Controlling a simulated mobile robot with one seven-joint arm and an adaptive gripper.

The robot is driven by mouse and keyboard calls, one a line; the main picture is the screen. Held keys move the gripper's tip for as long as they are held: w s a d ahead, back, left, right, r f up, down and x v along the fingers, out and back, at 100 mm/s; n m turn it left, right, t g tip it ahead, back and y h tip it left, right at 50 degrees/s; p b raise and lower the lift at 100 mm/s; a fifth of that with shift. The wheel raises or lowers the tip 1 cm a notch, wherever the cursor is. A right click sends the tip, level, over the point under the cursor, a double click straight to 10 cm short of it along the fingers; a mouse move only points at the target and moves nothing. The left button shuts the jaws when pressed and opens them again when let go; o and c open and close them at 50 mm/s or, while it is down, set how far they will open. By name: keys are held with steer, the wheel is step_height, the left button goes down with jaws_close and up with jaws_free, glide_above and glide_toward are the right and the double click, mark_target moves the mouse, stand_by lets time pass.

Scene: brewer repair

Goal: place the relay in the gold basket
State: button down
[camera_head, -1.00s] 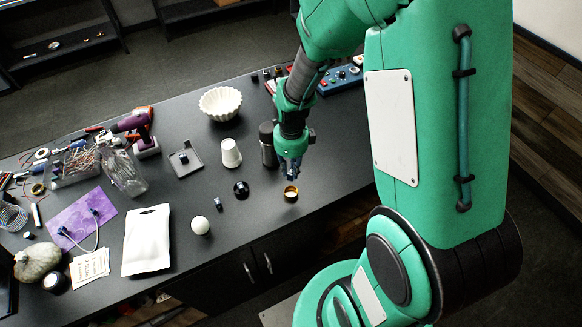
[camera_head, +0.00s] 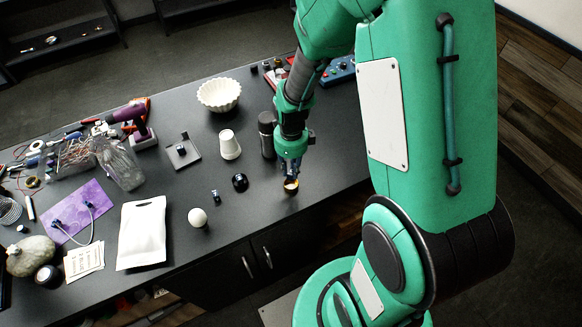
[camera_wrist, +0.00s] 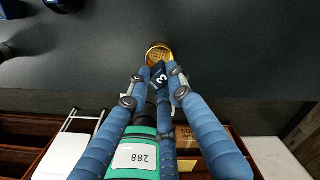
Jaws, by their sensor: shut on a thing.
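The gold basket (camera_head: 290,188) is a small round gold cup near the front edge of the black table; it also shows in the wrist view (camera_wrist: 158,51). My gripper (camera_head: 289,171) points down right over it, its blue fingers at the basket's near rim. In the wrist view the fingers (camera_wrist: 160,76) are shut on a small dark block marked "3" (camera_wrist: 160,78), apparently the relay, largely hidden between the fingers. The block's tip is close to the basket's rim; I cannot tell whether it is inside.
A dark round cap (camera_head: 240,182), a small blue-black part (camera_head: 216,196) and a white ball (camera_head: 197,217) lie to the left. The table's front edge is close to the basket.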

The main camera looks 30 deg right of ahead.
mark_target(291, 178)
steer(key=shift+f+b, duration=1.75)
steer(key=shift+f, duration=1.1)
steer(key=c, duration=1.5)
jaws_free()
steer(key=shift+r+p, duration=2.45)
steer(key=shift+r, duration=1.1)
